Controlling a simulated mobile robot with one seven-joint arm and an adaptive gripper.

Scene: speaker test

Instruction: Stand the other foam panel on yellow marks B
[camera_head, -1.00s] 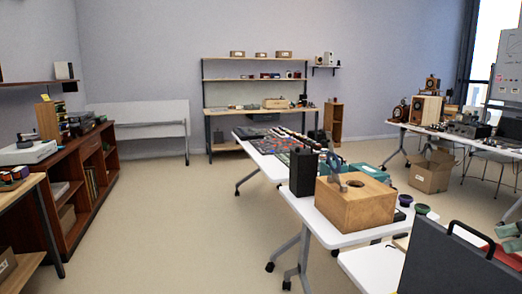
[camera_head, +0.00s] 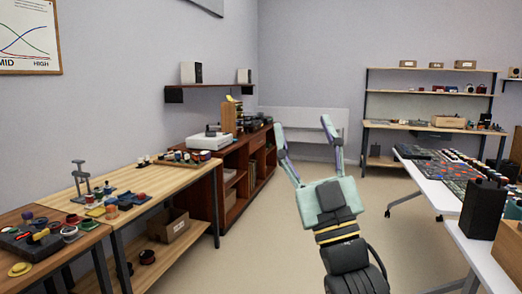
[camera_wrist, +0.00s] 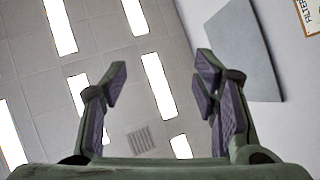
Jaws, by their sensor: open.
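I cannot pick out a foam panel or yellow marks B for certain in either view. My gripper (camera_head: 304,130) is raised in front of me, fingers up, in the middle of the head view. It is open, with nothing between its fingers. In the wrist view my gripper (camera_wrist: 163,78) points toward the ceiling and its spread fingers are empty. A flat grey panel (camera_wrist: 243,50) is on the wall beyond the right finger there; I cannot tell whether it is foam.
A wooden bench (camera_head: 165,187) with small parts stands at the left, beside a reddish-brown cabinet (camera_head: 232,180). A white table (camera_head: 480,252) with a black box (camera_head: 482,212) and a wooden box (camera_head: 510,250) is at the right. Open floor (camera_head: 285,225) lies between.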

